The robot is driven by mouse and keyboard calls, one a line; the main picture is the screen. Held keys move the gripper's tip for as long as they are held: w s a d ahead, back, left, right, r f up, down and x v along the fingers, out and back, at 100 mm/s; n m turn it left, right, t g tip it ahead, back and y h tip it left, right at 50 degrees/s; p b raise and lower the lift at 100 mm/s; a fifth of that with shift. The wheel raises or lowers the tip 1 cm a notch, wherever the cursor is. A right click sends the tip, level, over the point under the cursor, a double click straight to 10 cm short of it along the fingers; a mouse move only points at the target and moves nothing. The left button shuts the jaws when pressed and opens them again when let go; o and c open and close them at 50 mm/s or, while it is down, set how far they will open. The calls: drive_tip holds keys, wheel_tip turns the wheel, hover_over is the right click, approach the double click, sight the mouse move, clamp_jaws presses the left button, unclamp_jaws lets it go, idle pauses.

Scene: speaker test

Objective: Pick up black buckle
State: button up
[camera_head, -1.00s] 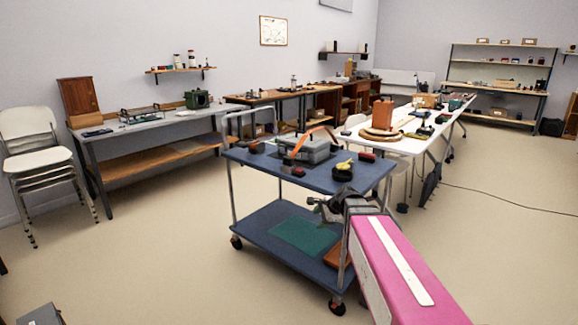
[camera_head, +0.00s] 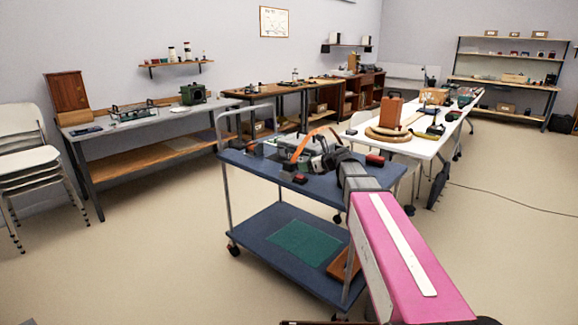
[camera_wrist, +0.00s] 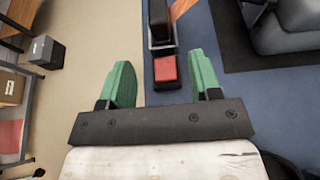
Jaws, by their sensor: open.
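The black buckle (camera_wrist: 159,22) shows at the top middle of the wrist view, with a red end (camera_wrist: 165,69) facing my gripper and an orange strap beside it. It lies on the blue cart top (camera_wrist: 185,120), near its edge. My gripper (camera_wrist: 164,78) is open, with its green fingers on either side of the red end in the picture; the height gap cannot be told. In the head view my gripper (camera_head: 299,150) is over the cart, and a small black piece with a red end (camera_head: 300,178) shows below it, likely the buckle.
A grey device (camera_wrist: 285,25) on a dark mat lies to the right in the wrist view. A red-and-black block (camera_head: 374,159) sits on the cart's right side. The cart's handle (camera_head: 243,115) rises at its left. A white table (camera_head: 425,145) stands behind.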

sight(293, 165)
drive_tip(key=shift+w+a, duration=0.1)
drive_tip(key=shift+w, duration=0.35)
drive_tip(key=shift+w+a, duration=0.2)
drive_tip(key=shift+w, duration=0.05)
drive_tip(key=x, duration=0.4)
drive_tip(key=shift+w+a+f, duration=0.1)
drive_tip(key=shift+w+a, duration=0.05)
drive_tip(key=shift+s+a+x, duration=0.1)
drive_tip(key=shift+s+x, duration=0.05)
drive_tip(key=shift+x, duration=1.25)
drive_tip(key=shift+s+a+x, duration=0.1)
drive_tip(key=shift+a+x, duration=0.05)
drive_tip(key=shift+x, duration=1.25)
drive_tip(key=c, duration=1)
